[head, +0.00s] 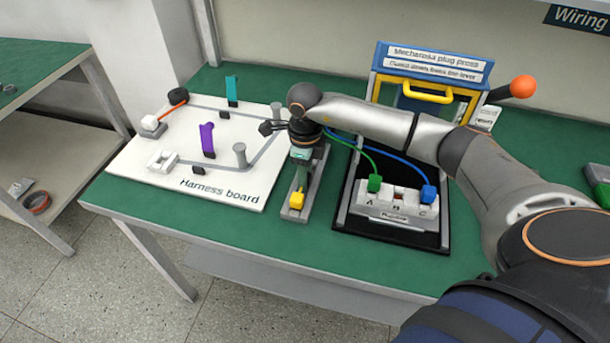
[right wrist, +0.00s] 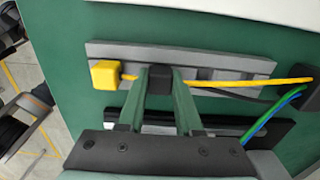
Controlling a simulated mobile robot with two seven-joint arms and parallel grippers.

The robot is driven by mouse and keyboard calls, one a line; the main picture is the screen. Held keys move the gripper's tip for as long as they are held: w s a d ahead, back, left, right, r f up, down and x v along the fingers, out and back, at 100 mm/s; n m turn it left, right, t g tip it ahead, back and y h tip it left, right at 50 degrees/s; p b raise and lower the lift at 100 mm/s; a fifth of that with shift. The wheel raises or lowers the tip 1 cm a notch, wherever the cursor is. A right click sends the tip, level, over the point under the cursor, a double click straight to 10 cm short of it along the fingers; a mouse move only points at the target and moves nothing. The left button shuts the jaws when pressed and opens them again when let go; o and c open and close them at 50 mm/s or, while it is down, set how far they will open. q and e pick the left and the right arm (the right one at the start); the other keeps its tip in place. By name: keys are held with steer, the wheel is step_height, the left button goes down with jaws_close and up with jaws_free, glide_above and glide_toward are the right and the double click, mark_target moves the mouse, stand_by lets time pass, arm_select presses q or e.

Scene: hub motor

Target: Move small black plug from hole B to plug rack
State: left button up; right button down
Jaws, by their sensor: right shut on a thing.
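The small black plug (right wrist: 158,80) is between the two green fingers of my right gripper (right wrist: 161,75) in the right wrist view. My gripper is shut on it, at the grey plug rack (right wrist: 225,62); I cannot tell whether the plug is fully seated there. A yellow plug (right wrist: 104,74) sits at one end of the rack. In the head view my right gripper (head: 300,160) is over the rack (head: 319,175), beyond the yellow plug (head: 297,199). Hole B (head: 397,198) shows red and empty between green plug A (head: 375,183) and blue plug C (head: 428,193). My left gripper is not visible.
The white harness board (head: 235,180) lies left of the rack, with pegs and clips on it. The plug press (head: 430,70) with its orange-knobbed lever stands behind the socket block. Blue, green, yellow and black cables run near the rack. Green table top is free in front.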

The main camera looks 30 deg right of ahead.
steer(key=c, duration=0.5)
jaws_free()
step_height(320, 180, up, 13)
steer(key=shift+f+b, duration=0.2)
steer(key=shift+b, duration=0.1)
